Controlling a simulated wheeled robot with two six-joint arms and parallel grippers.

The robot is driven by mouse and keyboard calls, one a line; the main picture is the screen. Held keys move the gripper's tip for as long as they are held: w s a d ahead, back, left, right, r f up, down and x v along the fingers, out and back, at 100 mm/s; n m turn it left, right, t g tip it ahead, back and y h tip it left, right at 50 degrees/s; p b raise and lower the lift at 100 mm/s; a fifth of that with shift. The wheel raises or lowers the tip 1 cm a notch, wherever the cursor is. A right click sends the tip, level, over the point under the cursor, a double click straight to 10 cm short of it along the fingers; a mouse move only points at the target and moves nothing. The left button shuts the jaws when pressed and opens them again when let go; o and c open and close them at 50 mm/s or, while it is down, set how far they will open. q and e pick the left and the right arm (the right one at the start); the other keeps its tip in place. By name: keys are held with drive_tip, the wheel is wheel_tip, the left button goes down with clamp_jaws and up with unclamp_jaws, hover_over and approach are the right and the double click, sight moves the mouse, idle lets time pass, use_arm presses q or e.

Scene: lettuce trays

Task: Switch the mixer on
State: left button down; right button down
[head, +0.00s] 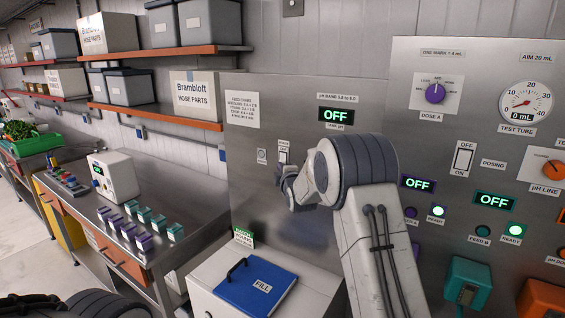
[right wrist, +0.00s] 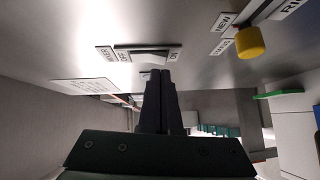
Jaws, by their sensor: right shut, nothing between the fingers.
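The mixer switch (right wrist: 150,53) is a small white rocker on the metal panel, with MIXER, OFF and ON labels around it in the right wrist view. In the head view its upper part (head: 284,156) shows just above my right gripper (head: 283,178). The right gripper is shut and empty. In the right wrist view its dark fingertips (right wrist: 160,74) are together, close below the rocker; I cannot tell whether they touch it. Which way the rocker is tipped is unclear. My left gripper is not in view.
The panel (head: 250,190) carries a green OFF display (head: 336,115), a purple dose knob (head: 435,93) and a dial (head: 526,103). A yellow knob (right wrist: 250,42) is right of the switch in the wrist view. Below are a blue FILL lid (head: 255,288) and a bench (head: 195,205).

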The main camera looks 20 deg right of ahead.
drive_tip(key=shift+w+d+f, duration=0.1)
drive_tip(key=shift+w+d, duration=0.15)
drive_tip(key=s+a+f+b, duration=0.1)
drive_tip(key=s+a+b, duration=0.3)
drive_tip(key=s+b, duration=0.5)
drive_tip(key=s, duration=0.3)
drive_tip(key=shift+f+n, duration=0.3)
idle(0.3)
idle(0.4)
